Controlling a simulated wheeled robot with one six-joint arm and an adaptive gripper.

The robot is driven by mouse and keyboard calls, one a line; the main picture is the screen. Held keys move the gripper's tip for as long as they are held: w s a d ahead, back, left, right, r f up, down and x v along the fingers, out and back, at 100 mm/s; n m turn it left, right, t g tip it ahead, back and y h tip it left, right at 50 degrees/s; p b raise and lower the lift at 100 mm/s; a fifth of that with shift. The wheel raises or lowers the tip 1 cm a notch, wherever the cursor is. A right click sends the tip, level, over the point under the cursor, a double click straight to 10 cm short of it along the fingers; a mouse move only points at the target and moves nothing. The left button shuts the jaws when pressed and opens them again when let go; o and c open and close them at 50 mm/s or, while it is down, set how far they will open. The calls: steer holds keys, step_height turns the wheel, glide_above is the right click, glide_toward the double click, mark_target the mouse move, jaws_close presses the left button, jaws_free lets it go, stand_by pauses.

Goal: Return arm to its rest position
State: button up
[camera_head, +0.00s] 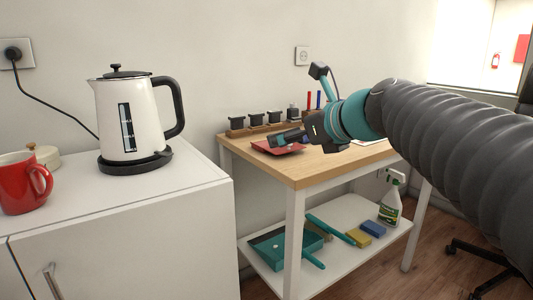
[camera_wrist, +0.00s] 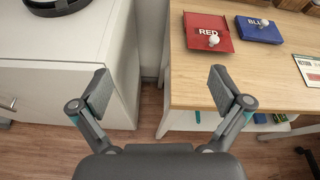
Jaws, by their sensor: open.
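My arm (camera_head: 450,145) reaches in from the right in the head view, over the wooden counter (camera_head: 310,178). My gripper (camera_head: 283,138) is near the counter's left end, above the red tray. In the wrist view my gripper (camera_wrist: 161,90) has its two fingers wide apart with nothing between them. Below the gap are the floor and the space between the white cabinet and the counter.
On the counter are a red tray (camera_wrist: 208,33) marked RED and a blue tray (camera_wrist: 258,29), each with a white knob-like piece. A row of dark stamps (camera_head: 257,119) stands behind. The white cabinet (camera_head: 125,240) holds a kettle (camera_head: 125,118) and red mug (camera_head: 20,183).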

steer(key=s+d+f+n+g+h, duration=0.2)
steer(key=s+f+n, duration=0.1)
steer(key=f+n, duration=0.45)
steer(key=s+d+f+n+g+h, duration=0.1)
steer(key=s+d+f+n+g, duration=0.1)
steer(key=s+f+n, duration=0.5)
steer(key=s+d+f+n+h+p, duration=0.2)
steer(key=s+d+f+n, duration=0.1)
steer(key=s+n, duration=0.3)
steer(key=s+d+f+n+g+h+p, duration=0.1)
steer(key=s+d+f+n+h+p, duration=0.1)
steer(key=s+f+n, duration=0.3)
steer(key=shift+s+d+n+g+h+p, duration=0.35)
steer(key=shift+s+d+n, duration=0.25)
steer(key=shift+s+n, duration=0.75)
steer(key=shift+s, duration=0.2)
